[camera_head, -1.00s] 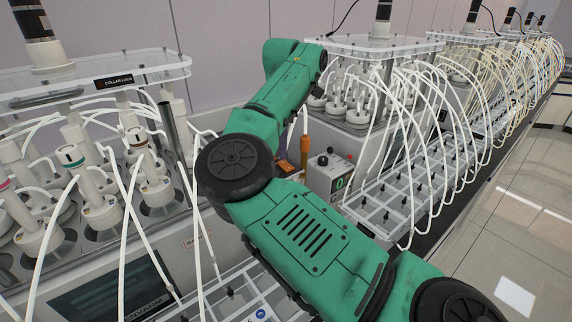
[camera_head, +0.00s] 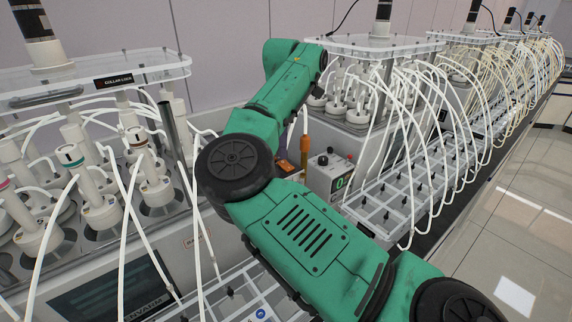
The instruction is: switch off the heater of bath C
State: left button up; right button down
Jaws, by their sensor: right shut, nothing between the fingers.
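My right arm comes in from the lower right and bends across the middle of the view. Its far end points down behind the forearm, near the gap between two baths. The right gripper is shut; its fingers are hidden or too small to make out. The near bath (camera_head: 165,262) at the left has a dark screen (camera_head: 110,292) on its front. A second bath (camera_head: 352,108) stands behind the arm.
White tubes (camera_head: 408,110) arch from the baths to grey racks (camera_head: 385,215) along the bench. A clear shelf (camera_head: 150,66) spans the near bath. An orange-brown fitting (camera_head: 304,142) hangs close to my forearm. Tiled floor (camera_head: 500,235) at the right is clear.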

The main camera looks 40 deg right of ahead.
aim_at(283, 162)
jog(key=shift+f+b, duration=0.7)
jog(key=shift+f, duration=0.2)
notch_tip(283, 162, up, 7)
jog(key=p, duration=0.6)
jog(key=shift+r, duration=0.15)
dwell(0.4)
